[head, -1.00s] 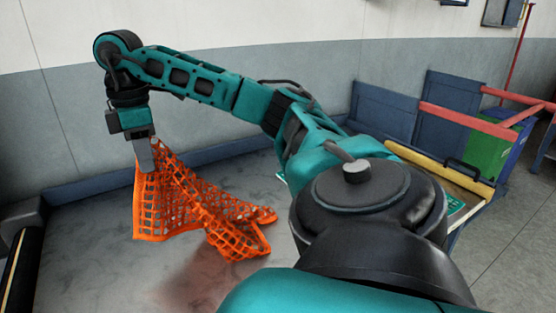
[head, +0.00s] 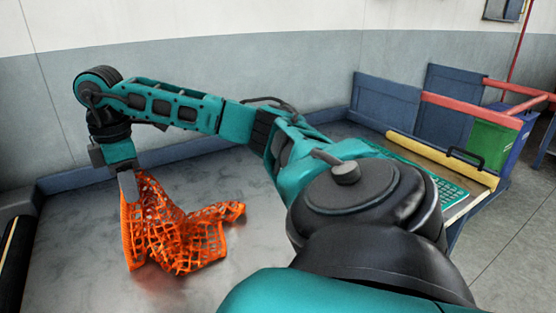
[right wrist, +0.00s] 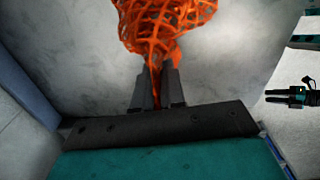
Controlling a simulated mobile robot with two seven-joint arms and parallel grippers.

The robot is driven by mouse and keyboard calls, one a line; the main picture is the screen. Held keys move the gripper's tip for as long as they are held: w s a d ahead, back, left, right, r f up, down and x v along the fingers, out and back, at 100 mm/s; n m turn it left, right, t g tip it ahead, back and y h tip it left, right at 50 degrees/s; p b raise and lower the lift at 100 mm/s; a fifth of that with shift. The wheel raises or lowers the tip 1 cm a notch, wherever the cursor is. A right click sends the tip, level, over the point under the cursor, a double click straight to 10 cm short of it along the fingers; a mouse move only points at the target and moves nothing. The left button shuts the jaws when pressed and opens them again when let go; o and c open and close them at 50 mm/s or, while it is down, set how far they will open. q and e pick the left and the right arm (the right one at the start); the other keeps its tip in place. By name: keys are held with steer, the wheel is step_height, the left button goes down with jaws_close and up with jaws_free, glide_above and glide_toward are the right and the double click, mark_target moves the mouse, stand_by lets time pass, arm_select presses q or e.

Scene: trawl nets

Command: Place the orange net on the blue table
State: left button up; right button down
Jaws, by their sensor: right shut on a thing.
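The orange net (head: 185,236) hangs bunched from my right gripper (head: 128,190), and its lower part reaches the grey top of the blue-rimmed table (head: 290,235). In the right wrist view, the right gripper's fingers (right wrist: 158,88) are shut on a gathered strand of the orange net (right wrist: 165,25), which spreads out beyond them. The left gripper is outside the head view. In the right wrist view, a dark gripper with two parted fingers, which looks like my left one (right wrist: 290,95), shows at the right edge, empty.
A green mesh piece (head: 440,183) lies at the table's right end beside a yellow bar (head: 440,160). Blue panels (head: 385,108), red rails (head: 470,113) and a green bin (head: 490,143) stand beyond. A dark roller (head: 15,265) is at the left.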

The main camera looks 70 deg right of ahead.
step_height(320, 180, down, 9)
steer(key=shift+r+b, duration=0.15)
steer(key=shift+b, duration=0.3)
steer(key=shift+c, duration=2.4)
jaws_free()
steer(key=shift+r, duration=0.2)
step_height(320, 180, up, 13)
steer(key=p, duration=0.1)
steer(key=shift+f+p, duration=0.2)
steer(key=shift+p, duration=0.15)
